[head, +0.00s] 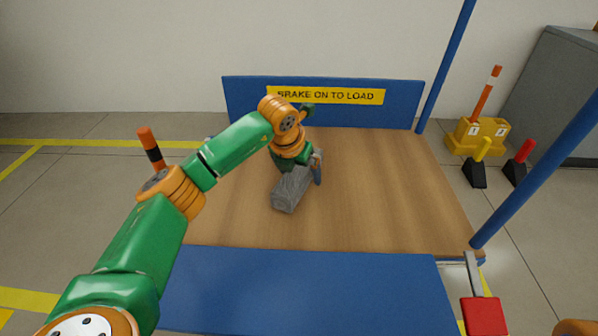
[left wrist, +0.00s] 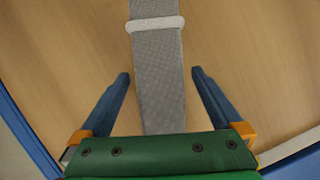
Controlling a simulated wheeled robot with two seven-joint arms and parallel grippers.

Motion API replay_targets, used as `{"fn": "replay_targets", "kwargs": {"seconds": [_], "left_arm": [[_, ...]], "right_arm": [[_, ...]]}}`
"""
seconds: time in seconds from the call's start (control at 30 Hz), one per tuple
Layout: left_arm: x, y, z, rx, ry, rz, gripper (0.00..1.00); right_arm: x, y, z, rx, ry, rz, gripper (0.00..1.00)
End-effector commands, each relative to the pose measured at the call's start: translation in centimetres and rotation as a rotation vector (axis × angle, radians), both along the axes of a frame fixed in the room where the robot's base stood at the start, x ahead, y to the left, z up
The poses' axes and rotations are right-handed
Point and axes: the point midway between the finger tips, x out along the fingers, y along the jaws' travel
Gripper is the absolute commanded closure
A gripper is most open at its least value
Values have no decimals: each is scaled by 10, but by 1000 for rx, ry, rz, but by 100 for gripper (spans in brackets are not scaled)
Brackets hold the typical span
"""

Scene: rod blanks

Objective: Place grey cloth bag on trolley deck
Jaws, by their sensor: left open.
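The grey cloth bag (head: 290,192) is long and narrow and lies on the wooden trolley deck (head: 395,200), near its middle. My left gripper (head: 305,168) is over the bag's far part in the head view. In the left wrist view the bag (left wrist: 160,85) runs between the two blue fingers of my open left gripper (left wrist: 161,75), with a gap on each side. A pale band crosses the bag beyond the fingertips. The arm hides part of the bag in the head view. My right gripper is not in view.
A blue end board (head: 240,105) with a yellow "BRAKE ON TO LOAD" sign stands at the deck's far edge. Blue posts (head: 445,65) rise on the right. A red pedal (head: 483,315) is at the lower right. The deck right of the bag is clear.

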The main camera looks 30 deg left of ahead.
Motion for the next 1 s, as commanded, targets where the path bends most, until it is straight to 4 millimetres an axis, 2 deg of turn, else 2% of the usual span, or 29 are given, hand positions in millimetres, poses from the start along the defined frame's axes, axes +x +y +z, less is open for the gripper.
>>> {"fn": "replay_targets", "kwargs": {"seconds": [0.3, 0.5, 0.63, 1.0], "left_arm": [[-24, -1, 71, 2, -2, -1, 0], [-39, -2, 104, 0, -2, -1, 0], [-44, -2, 112, 0, -1, 0, 0], [-45, -3, 112, 0, 0, 0, 0]], "right_arm": [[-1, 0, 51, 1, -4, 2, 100], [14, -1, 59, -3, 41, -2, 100], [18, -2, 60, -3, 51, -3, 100], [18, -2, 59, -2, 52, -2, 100]]}}
